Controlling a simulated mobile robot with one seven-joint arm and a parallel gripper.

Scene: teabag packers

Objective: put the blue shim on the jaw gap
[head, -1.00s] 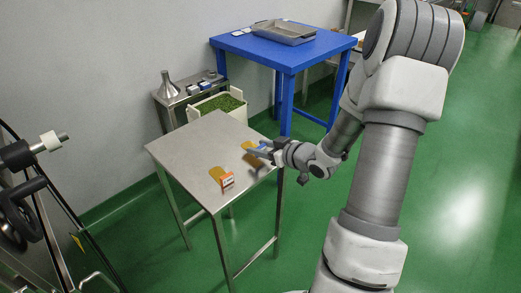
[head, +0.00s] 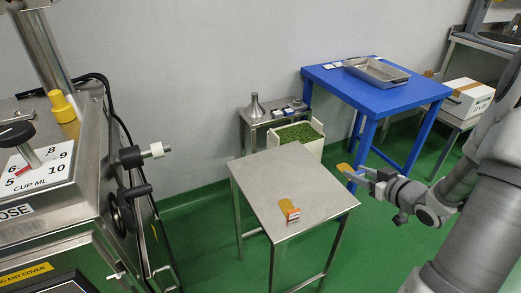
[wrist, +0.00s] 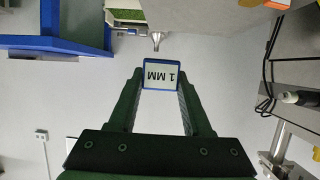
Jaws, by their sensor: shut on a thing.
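The blue shim shows in the wrist view as a blue-framed tag (wrist: 160,75) marked "1 MM". My gripper (wrist: 160,88) is shut on it, one finger on each side. In the head view my gripper (head: 366,174) holds the shim in the air, just beyond the right edge of the steel table. The shim's brass-coloured leaf (head: 345,168) sticks out past the fingers, with a bit of blue below. I cannot make out a jaw gap for certain in either view.
An orange-tagged shim (head: 291,213) stays on the steel table (head: 265,180). A dosing machine (head: 55,215) with knobs stands at the left. A blue table (head: 390,98) with a metal tray (head: 377,70) stands at the back right. A crate of green leaf (head: 297,133) is behind the table.

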